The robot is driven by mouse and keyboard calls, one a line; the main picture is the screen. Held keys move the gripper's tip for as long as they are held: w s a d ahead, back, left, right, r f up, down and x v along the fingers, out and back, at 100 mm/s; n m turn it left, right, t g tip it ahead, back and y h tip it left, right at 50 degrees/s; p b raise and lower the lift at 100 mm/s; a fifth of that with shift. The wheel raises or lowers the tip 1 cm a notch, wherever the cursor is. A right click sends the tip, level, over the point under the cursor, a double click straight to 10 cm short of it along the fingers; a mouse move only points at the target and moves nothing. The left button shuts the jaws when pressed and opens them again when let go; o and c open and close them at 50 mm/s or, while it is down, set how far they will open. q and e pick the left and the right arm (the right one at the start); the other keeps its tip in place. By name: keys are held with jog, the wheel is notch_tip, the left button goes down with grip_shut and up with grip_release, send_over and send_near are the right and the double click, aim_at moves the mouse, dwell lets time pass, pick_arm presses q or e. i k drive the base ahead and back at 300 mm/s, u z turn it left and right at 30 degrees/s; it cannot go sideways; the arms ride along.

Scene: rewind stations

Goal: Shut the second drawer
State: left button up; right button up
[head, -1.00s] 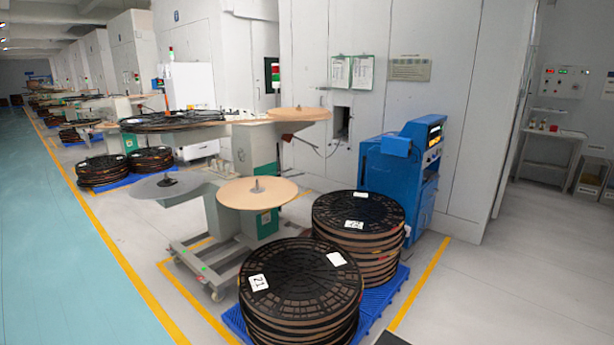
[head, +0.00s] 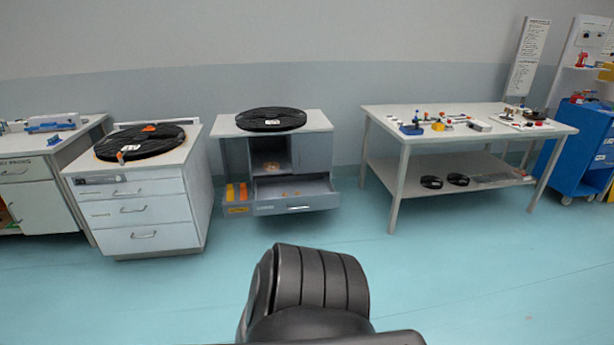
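A grey cabinet (head: 309,155) stands against the wall in the middle of the head view. Its low drawer (head: 298,209) is pulled out, and a few small orange items show inside. A white cabinet (head: 150,220) to its left has three drawers. Its top drawer (head: 126,191), middle drawer (head: 132,210) and bottom drawer (head: 146,236) look shut. I cannot tell which drawer counts as the second. Neither gripper is in view; a black part of my own body fills the bottom middle.
Black reels lie on the white cabinet (head: 141,142) and the grey cabinet (head: 271,119). A work table (head: 392,137) with small parts stands right, a blue cart (head: 585,140) beyond it. A bench (head: 35,190) stands far left. The blue-green floor in front is clear.

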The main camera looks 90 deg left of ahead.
aim_at(317, 192)
jog(key=u, duration=2.9)
jog(key=i, duration=2.55)
jog(key=z, duration=0.8)
jog(key=i, duration=0.85)
jog(key=z, duration=0.15)
